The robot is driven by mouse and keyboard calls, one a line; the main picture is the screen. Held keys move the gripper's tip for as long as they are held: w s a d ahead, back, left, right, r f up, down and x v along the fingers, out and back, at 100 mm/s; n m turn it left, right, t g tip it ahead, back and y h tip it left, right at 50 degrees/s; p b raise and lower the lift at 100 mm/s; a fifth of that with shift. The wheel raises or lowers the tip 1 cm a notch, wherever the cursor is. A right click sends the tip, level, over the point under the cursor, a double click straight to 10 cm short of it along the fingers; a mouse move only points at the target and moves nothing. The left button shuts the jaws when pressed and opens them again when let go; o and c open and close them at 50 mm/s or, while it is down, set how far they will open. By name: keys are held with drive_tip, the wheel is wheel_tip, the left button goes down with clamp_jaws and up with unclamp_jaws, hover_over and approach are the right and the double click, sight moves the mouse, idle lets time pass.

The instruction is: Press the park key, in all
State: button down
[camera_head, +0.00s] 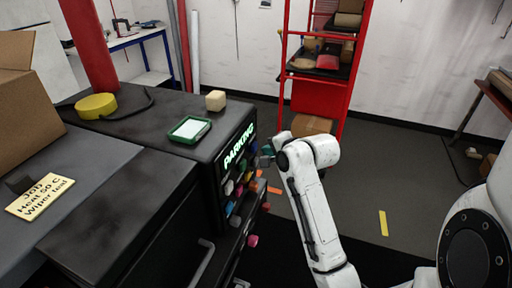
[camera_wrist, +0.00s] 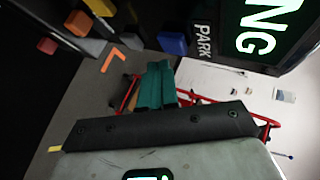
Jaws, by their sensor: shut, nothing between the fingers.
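The control panel on the black cabinet front bears a lit green PARKING display (camera_head: 239,146), with several coloured keys below it. In the wrist view a blue key (camera_wrist: 173,43) sits beside the white PARK label (camera_wrist: 203,39). My gripper (camera_wrist: 158,68) has teal fingers held together, empty. Its tips show just below the blue key in the wrist view, with a small gap in the picture; I cannot tell the depth. In the head view my gripper (camera_head: 266,152) is close to the panel's right side, near the display's end, and the arm hides part of that area.
A green-framed device (camera_head: 190,129) and a cream block (camera_head: 216,100) lie on the cabinet top. A red shelf rack (camera_head: 331,73) stands behind; open floor lies to the right.

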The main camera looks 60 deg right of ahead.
drive_tip(key=s+p, duration=0.1)
drive_tip(key=s, duration=0.4)
drive_tip(key=shift+d+p, duration=0.2)
drive_tip(key=shift+p, duration=0.15)
idle(0.9)
drive_tip(key=w+a+f+n+g+y, duration=0.1)
drive_tip(key=a+f+n+g+y, duration=0.15)
drive_tip(key=a+f+n, duration=0.6)
drive_tip(key=w+a+f+n+g+y, duration=0.1)
drive_tip(key=a+f+n+y, duration=0.15)
drive_tip(key=a, duration=1.05)
drive_tip(key=s+a+f+n+g, duration=0.5)
drive_tip(key=s+a+n, duration=0.5)
drive_tip(key=s+n, duration=0.1)
drive_tip(key=shift+s+f+y, duration=0.3)
drive_tip(key=shift+s+f, duration=0.05)
